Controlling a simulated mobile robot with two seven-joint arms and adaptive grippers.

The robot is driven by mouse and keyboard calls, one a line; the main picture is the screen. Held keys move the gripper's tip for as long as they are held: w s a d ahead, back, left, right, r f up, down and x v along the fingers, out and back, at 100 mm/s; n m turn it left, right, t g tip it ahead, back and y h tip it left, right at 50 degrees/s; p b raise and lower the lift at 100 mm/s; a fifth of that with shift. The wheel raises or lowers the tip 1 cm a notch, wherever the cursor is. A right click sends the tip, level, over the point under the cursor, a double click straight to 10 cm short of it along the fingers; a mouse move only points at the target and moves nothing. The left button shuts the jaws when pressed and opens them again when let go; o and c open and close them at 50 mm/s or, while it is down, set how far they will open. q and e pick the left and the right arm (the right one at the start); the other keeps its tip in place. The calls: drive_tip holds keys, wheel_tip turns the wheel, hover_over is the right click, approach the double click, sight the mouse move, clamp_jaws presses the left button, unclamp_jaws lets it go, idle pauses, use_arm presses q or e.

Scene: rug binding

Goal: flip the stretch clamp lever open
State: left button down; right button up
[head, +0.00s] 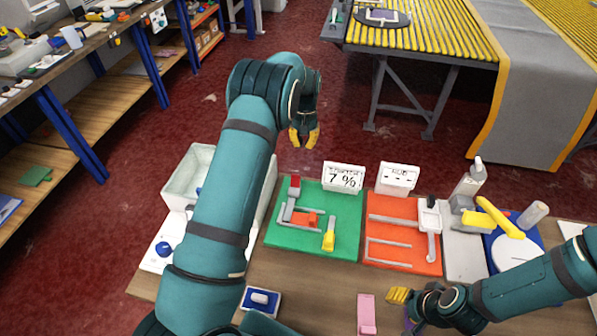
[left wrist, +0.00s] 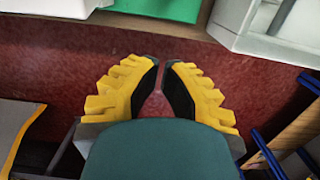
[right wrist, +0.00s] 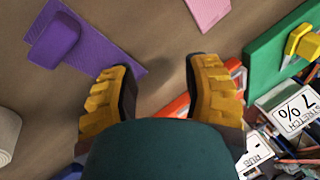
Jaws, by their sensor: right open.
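The green board (head: 344,204) stands on the table before a sign (head: 344,177) reading "STRETCH 7 %". On it are grey bars, a red block (head: 312,219), a red-topped upright piece (head: 294,187) and a yellow handle-like piece (head: 328,241); which part is the clamp lever I cannot tell for sure. The yellow piece also shows in the right wrist view (right wrist: 303,42). My left gripper (head: 304,137) is empty beyond the table's far edge, above the red floor, with a narrow gap between its fingertips. My right gripper (head: 397,295) is open and empty near the table's front, right of the board.
A red-orange board (head: 403,250) with grey rails lies right of the green one. A pink block (head: 366,314) and a purple piece (right wrist: 60,40) are near my right gripper.

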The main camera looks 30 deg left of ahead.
sight(295, 183)
use_arm(q)
drive_tip(key=shift+s, duration=0.1)
use_arm(e)
drive_tip(key=shift+s, duration=0.1)
use_arm(q)
drive_tip(key=f, duration=0.7)
drive_tip(key=s+f, duration=0.1)
drive_tip(key=f, duration=0.2)
drive_tip(key=shift+d+f, duration=0.2)
use_arm(e)
drive_tip(key=shift+r, duration=0.3)
use_arm(q)
drive_tip(key=shift+s+d+r+p, duration=0.2)
drive_tip(key=shift+s+r+p, duration=0.15)
drive_tip(key=shift+s+r, duration=0.2)
drive_tip(key=shift+s+d+r+p, duration=0.15)
drive_tip(key=shift+s+r+p, duration=0.25)
drive_tip(key=shift+s, duration=0.2)
use_arm(e)
drive_tip(key=shift+r, duration=0.5)
use_arm(q)
drive_tip(key=shift+s+d+r, duration=0.1)
drive_tip(key=shift+s+r, duration=0.05)
drive_tip(key=shift+s, duration=0.35)
use_arm(e)
drive_tip(key=shift+r, duration=0.1)
use_arm(q)
drive_tip(key=shift+s+r, duration=0.1)
drive_tip(key=shift+s, duration=0.05)
